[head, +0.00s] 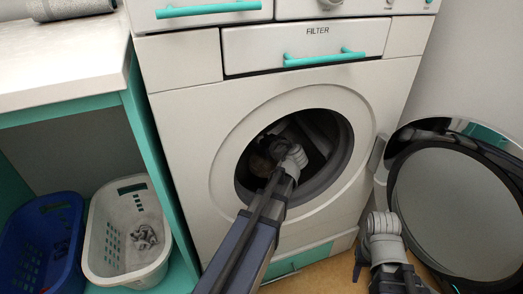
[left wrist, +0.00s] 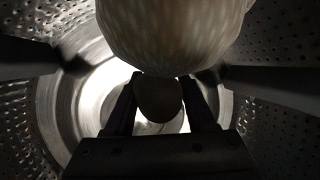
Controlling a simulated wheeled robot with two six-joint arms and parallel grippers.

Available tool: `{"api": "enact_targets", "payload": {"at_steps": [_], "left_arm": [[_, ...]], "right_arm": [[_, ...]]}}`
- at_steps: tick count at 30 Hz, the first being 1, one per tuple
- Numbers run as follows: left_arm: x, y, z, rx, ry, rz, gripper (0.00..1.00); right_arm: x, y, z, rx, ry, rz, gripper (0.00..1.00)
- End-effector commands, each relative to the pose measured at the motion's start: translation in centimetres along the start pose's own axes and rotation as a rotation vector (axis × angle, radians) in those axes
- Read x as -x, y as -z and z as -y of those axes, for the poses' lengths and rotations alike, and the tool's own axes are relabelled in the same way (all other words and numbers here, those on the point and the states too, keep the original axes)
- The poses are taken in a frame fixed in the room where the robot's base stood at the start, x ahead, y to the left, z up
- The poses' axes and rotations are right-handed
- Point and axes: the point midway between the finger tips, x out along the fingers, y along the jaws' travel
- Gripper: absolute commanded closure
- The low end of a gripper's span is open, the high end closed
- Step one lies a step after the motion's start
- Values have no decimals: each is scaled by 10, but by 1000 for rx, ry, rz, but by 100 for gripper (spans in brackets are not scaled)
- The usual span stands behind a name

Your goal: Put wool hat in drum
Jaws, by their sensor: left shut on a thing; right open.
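The drum (head: 318,135) of the white washing machine is open at the front, and its perforated metal wall fills the left wrist view (left wrist: 285,75). My left arm reaches through the round opening, and my left gripper (head: 272,150) is inside the drum. It is shut on the wool hat, a pale, knitted-looking rounded shape at the top of the left wrist view (left wrist: 172,35). A smaller dark round part shows between the fingers. In the head view the hat (head: 260,165) is dim and partly hidden by my gripper. My right gripper (head: 385,275) is open and empty, low beside the door.
The round washer door (head: 455,210) stands swung open to the right, close to my right arm. A white basket (head: 127,235) with a grey crumpled cloth (head: 145,237) and a blue basket (head: 40,240) stand under the counter (head: 60,65) at left.

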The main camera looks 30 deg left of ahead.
Motion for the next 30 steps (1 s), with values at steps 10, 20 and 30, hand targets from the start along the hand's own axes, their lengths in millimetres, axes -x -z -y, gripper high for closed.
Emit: {"api": "enact_targets", "payload": {"at_steps": [10, 20, 30], "left_arm": [[-8, -18, 4, 0, 0, 0, 100], [-8, -20, 4, 0, 0, 0, 31], [-8, -20, 4, 0, 0, 0, 15]], "right_arm": [[-20, 1, 2, 0, 0, 0, 50], [-22, 1, 2, 0, 0, 0, 50], [-22, 1, 2, 0, 0, 0, 50]]}}
